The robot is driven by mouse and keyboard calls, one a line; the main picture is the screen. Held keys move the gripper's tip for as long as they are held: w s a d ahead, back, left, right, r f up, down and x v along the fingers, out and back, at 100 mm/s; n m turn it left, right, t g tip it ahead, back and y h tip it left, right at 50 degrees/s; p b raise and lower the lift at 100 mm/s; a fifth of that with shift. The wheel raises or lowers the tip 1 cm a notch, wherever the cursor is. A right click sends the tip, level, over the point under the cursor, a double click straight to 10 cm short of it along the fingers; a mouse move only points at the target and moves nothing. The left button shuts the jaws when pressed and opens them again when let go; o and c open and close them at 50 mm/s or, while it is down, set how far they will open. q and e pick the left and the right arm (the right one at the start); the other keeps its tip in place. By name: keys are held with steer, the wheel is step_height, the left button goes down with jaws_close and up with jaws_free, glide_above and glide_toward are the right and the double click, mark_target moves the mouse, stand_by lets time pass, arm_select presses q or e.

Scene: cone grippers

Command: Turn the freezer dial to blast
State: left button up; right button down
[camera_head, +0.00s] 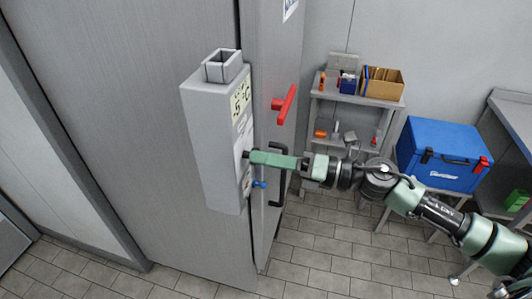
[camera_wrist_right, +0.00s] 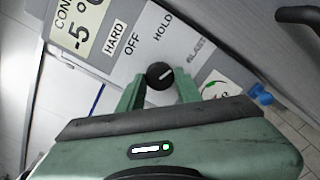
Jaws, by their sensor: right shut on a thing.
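The freezer dial (camera_wrist_right: 160,75) is a round black knob with a white pointer mark, on the control box (camera_head: 212,135) at the freezer's side. In the right wrist view the mark slants up and to the right, roughly towards the BLAST label (camera_wrist_right: 200,50). The HOLD label (camera_wrist_right: 162,27), OFF label (camera_wrist_right: 132,44) and HARD label (camera_wrist_right: 114,39) also show. My right gripper (camera_head: 249,156) is at the box's face, its two green fingers shut on the dial from either side. In the head view the gripper hides the dial. My left gripper is not in view.
A red handle (camera_head: 286,104) and a black handle (camera_head: 278,185) stick out near my right gripper. A blue knob (camera_head: 259,184) sits below it. A shelf with boxes (camera_head: 358,97) and a blue cooler (camera_head: 442,152) stand to the right. The tiled floor between is open.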

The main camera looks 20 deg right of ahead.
steer(key=shift+r+m+p, duration=0.1)
steer(key=shift+m+p, duration=0.4)
steer(key=shift+m, duration=0.6)
steer(key=c, duration=1)
jaws_free()
steer(key=shift+o, duration=0.2)
steer(key=b+v, duration=0.3)
steer(key=v, duration=0.4)
steer(key=shift+s+d+b, duration=0.2)
steer(key=shift+d+b, duration=0.15)
